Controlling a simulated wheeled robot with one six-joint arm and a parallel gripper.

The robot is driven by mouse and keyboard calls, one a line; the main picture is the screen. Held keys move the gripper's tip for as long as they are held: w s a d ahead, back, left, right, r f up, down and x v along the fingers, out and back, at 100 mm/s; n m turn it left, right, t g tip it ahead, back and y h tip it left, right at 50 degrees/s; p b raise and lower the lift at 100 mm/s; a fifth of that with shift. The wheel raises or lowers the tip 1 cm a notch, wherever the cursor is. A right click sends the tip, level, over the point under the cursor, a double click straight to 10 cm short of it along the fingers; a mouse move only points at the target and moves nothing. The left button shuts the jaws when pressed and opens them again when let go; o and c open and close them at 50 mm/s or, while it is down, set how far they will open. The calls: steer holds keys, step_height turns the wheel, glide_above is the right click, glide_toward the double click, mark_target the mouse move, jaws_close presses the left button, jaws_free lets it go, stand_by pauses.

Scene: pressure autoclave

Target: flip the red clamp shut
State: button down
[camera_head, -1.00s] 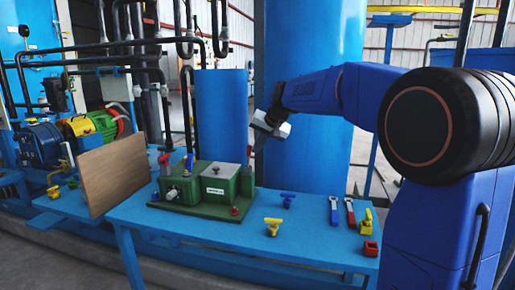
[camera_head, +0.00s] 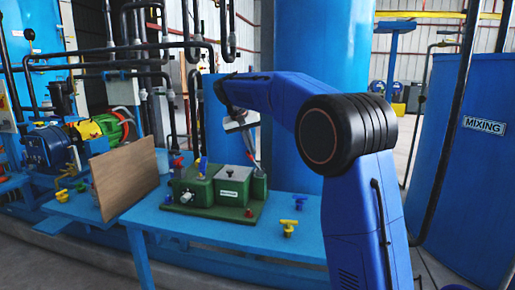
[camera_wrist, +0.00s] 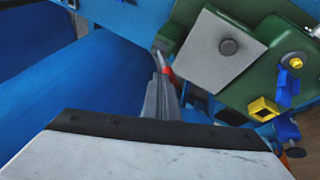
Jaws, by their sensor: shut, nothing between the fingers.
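A green fixture (camera_head: 200,190) with a pale plate on top stands on the blue table. In the wrist view a small red piece (camera_wrist: 167,71), perhaps the red clamp, shows right beside my fingers at the edge of the green fixture; most of it is hidden, and I cannot tell whether they touch. My gripper (camera_head: 252,157) is shut and empty, pointing down at the right end of the fixture; its fingers also show in the wrist view (camera_wrist: 158,62). Another red handle (camera_head: 177,161) stands at the fixture's back left, and a red knob (camera_head: 249,212) at its front right.
A brown board (camera_head: 124,177) leans upright left of the fixture. A yellow valve-like part (camera_head: 288,227) and a blue one (camera_head: 299,198) are on the table (camera_head: 215,228) to the right. A large blue tank (camera_head: 320,120) stands behind. In the wrist view a yellow block (camera_wrist: 263,108) shows.

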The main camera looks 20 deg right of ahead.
steer(key=a+h, duration=0.1)
steer(key=w+a+f+g+h, duration=0.1)
steer(key=a+h, duration=0.1)
steer(key=shift+w+f+n+g, duration=0.3)
steer(key=shift+w+f+n, duration=0.05)
steer(key=shift+f+n, duration=0.05)
steer(key=shift+w+a+f, duration=0.25)
steer(key=shift+a+f, duration=0.25)
steer(key=shift+f, duration=0.15)
steer(key=shift+w+a+f, duration=0.25)
steer(key=shift+a+f, duration=0.2)
steer(key=shift+f, duration=0.15)
steer(key=shift+w+a+f, duration=0.2)
steer(key=shift+a+f, duration=0.1)
steer(key=shift+f, duration=0.4)
